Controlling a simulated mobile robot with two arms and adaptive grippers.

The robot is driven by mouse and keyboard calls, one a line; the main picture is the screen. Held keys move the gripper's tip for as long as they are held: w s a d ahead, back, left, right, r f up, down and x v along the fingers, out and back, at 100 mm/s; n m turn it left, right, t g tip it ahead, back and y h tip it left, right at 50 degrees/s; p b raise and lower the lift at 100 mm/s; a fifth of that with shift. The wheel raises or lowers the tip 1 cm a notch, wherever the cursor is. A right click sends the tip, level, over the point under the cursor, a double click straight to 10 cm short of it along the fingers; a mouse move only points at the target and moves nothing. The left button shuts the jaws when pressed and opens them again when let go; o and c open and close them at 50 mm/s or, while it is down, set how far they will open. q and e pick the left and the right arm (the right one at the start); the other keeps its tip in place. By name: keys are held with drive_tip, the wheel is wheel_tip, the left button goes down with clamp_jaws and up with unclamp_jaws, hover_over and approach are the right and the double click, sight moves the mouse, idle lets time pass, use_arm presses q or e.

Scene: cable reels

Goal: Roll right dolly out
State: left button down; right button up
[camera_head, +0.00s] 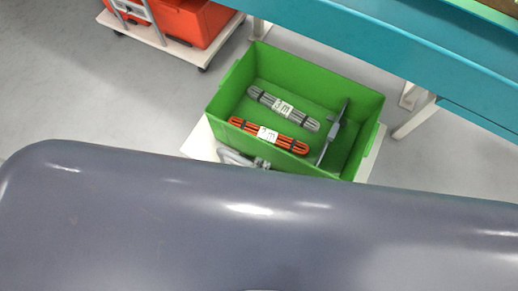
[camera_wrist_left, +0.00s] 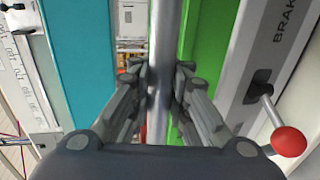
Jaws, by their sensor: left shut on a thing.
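The right dolly (camera_head: 199,140) is a pale platform under a green crate (camera_head: 232,82). The crate holds a grey cable bundle (camera_head: 283,107) and an orange cable bundle (camera_head: 268,134), each with a white label. A thin grey object (camera_head: 333,133) lies at the crate's right end. My left gripper (camera_wrist_left: 160,92) is shut around a shiny metal bar (camera_wrist_left: 161,35) in the left wrist view. In the head view, grey finger parts of my left gripper (camera_head: 243,159) show at the crate's near side; the held bar is hidden there. My right gripper is not in view.
A teal table (camera_head: 400,45) with pale legs (camera_head: 415,115) stands behind the crate. Another dolly (camera_head: 165,45) with an orange crate (camera_head: 205,22) is at upper left. In the wrist view, a lever with a red knob (camera_wrist_left: 288,141) sits at right. Floor at left is clear.

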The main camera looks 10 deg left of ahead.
use_arm(q)
drive_tip(key=c, duration=1.7)
unclamp_jaws()
drive_tip(key=shift+w+r, duration=0.15)
drive_tip(key=shift+r, duration=0.15)
drive_tip(key=shift+o, duration=1.1)
drive_tip(key=shift+f, duration=0.15)
drive_tip(key=v, duration=1.2)
drive_tip(key=shift+f, duration=0.1)
